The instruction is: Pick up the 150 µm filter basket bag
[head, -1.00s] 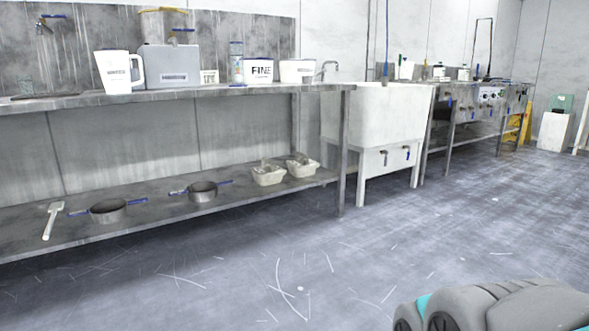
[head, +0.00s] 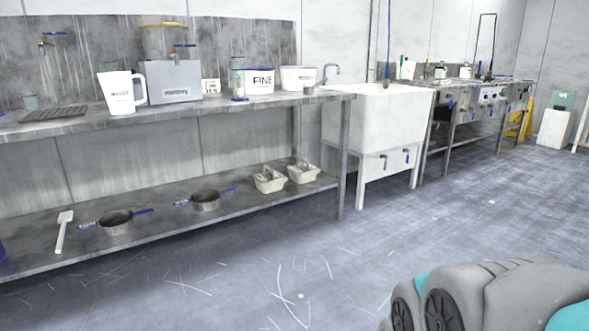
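I cannot pick out a 150 µm filter basket bag for sure in the head view; no label with that number is readable. Two round dark pans with blue handles, the left one (head: 116,222) and the right one (head: 205,201), sit on the bench's lower shelf (head: 160,232). A white tub marked FINE (head: 260,81) stands on the bench top. My gripper is not in view; only a grey and teal part of my own body shows at bottom right.
The steel bench (head: 215,108) runs along the left wall. On top are a white jug (head: 118,95), a grey box (head: 176,82) and a white tub (head: 298,79). Below are a white scoop (head: 63,230) and two pale trays (head: 268,181). A white sink (head: 390,116) stands beyond. The floor ahead is clear.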

